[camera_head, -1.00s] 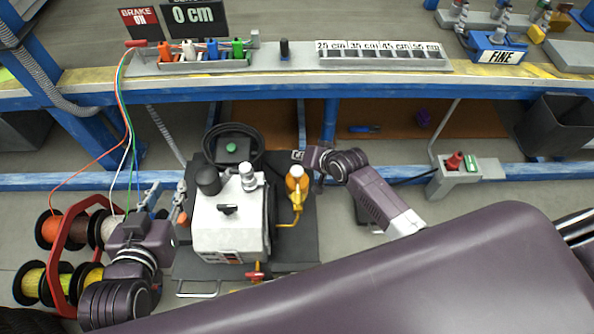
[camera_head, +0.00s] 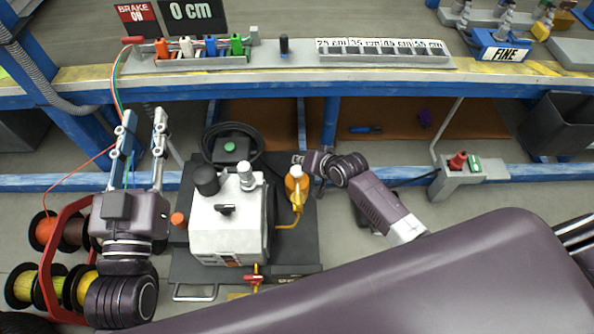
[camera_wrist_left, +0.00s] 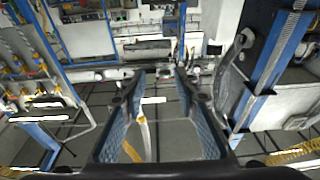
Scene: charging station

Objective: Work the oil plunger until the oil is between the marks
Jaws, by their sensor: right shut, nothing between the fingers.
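A white machine (camera_head: 228,228) stands on a dark base plate on the floor. On its right side is an amber bottle (camera_head: 297,190) with a pale cap, joined to a yellow pipe. A silver cylinder (camera_head: 247,176) and a black cap (camera_head: 206,180) stand on top. I cannot tell which part is the plunger, and no oil marks are readable. My right gripper (camera_head: 300,160) is shut and empty, just behind the bottle; contact is unclear. My left gripper (camera_head: 141,125) is open and empty, left of the machine, fingers pointing away. Its spread fingers show in the left wrist view (camera_wrist_left: 160,82).
An orange knob (camera_head: 178,220) sticks out at the machine's left. A red-handled valve (camera_head: 254,279) is at its front. Wire spools (camera_head: 60,262) on a red frame stand beside my left arm. The blue-framed bench (camera_head: 290,88) runs behind. A grey pedestal (camera_head: 462,178) stands right.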

